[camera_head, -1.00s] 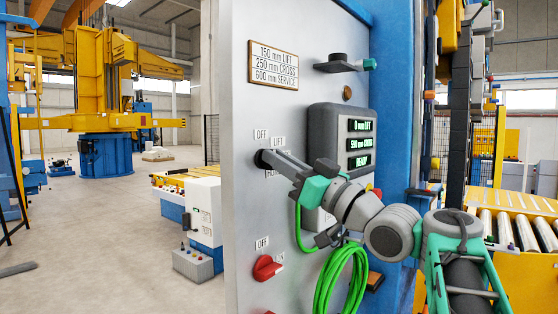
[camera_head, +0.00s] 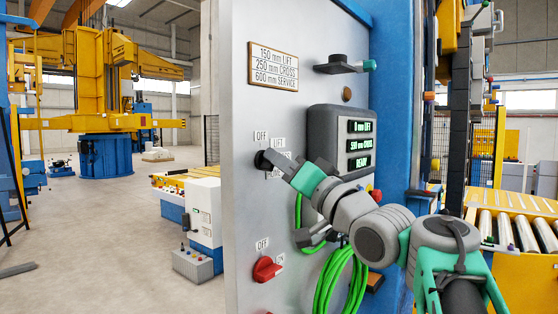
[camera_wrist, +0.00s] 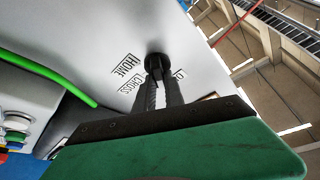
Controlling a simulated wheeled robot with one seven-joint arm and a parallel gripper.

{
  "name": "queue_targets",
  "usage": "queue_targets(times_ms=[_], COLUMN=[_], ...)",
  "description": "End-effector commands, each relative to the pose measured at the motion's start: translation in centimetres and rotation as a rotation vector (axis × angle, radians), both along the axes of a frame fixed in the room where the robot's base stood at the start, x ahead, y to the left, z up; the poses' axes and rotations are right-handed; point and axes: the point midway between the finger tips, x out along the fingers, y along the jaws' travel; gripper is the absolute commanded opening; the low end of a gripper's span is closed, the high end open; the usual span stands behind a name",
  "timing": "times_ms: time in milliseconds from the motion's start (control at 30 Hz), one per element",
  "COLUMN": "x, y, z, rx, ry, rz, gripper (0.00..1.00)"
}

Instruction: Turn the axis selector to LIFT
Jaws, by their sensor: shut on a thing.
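The axis selector (camera_head: 262,160) is a dark round knob on the grey panel face. An OFF label (camera_head: 261,136) is above it and a LIFT label (camera_head: 279,141) is at its upper right. My gripper (camera_head: 271,160) is shut on the knob, its fingers reaching in from the right. In the wrist view the fingers (camera_wrist: 160,80) close around the dark knob (camera_wrist: 154,58), beside the HOME and CROSS labels; another label is mostly hidden. The knob's pointer is hidden, so I cannot tell which label it faces.
A lit display box (camera_head: 335,140) stands out from the panel at the right of the selector. A red rotary switch (camera_head: 267,268) is below, and a green coiled cable (camera_head: 340,280) hangs beside it. A dark handle (camera_head: 340,65) sticks out above. Open floor lies left of the panel.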

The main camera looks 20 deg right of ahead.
Motion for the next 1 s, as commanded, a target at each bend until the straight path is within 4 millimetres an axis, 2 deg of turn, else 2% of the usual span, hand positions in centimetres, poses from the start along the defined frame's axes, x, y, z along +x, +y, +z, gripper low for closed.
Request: queue_targets(times_ms=[400, 933, 967, 1000], x=[0.01, 0.04, 0.04, 0.04], y=[0.06, 0.01, 0.01, 0.01], z=[-0.01, -0.07, -0.07, -0.07], rx=[0.169, 0.193, 0.193, 0.193], ry=[0.124, 0.143, 0.143, 0.143], rz=[0.001, 0.001, 0.001, 0.001], gripper=[0.0, 0.0, 0.14, 0.18])
